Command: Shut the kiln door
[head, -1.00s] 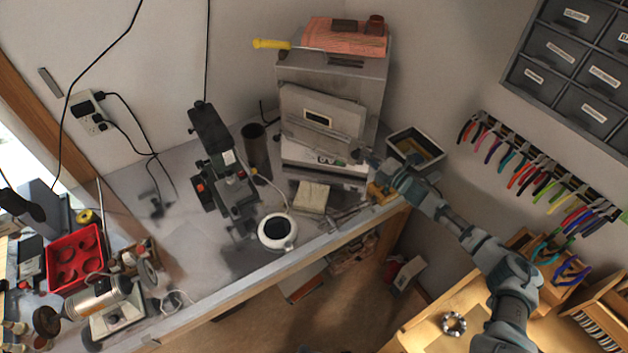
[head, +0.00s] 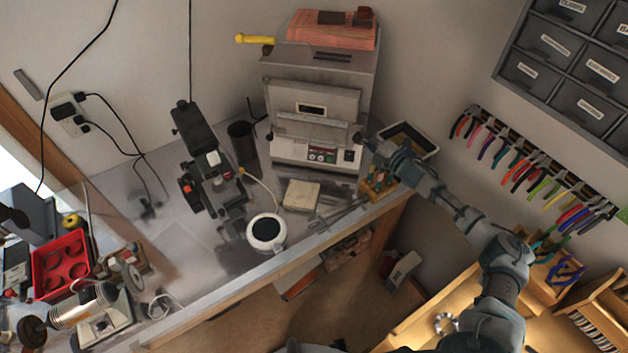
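The grey kiln (head: 358,90) stands at the back of the workbench. Its door (head: 285,96), a pale panel with a small dark window, hangs across the front above the control panel (head: 318,154). A light handle bar (head: 310,120) runs across the door's lower part. The door looks nearly flat against the kiln front; I cannot tell whether a thin gap is left. My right gripper (head: 365,142) is at the door's lower right corner, by the end of the bar. Its fingers are too small to read, and contact is unclear. My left gripper is out of view.
An orange brick slab (head: 330,32) and a yellow-handled tool (head: 256,39) lie on the kiln. A tray (head: 425,136) stands right of it. A pale block (head: 301,196), a white pot (head: 266,234) and a microscope-like device (head: 205,165) stand in front and left.

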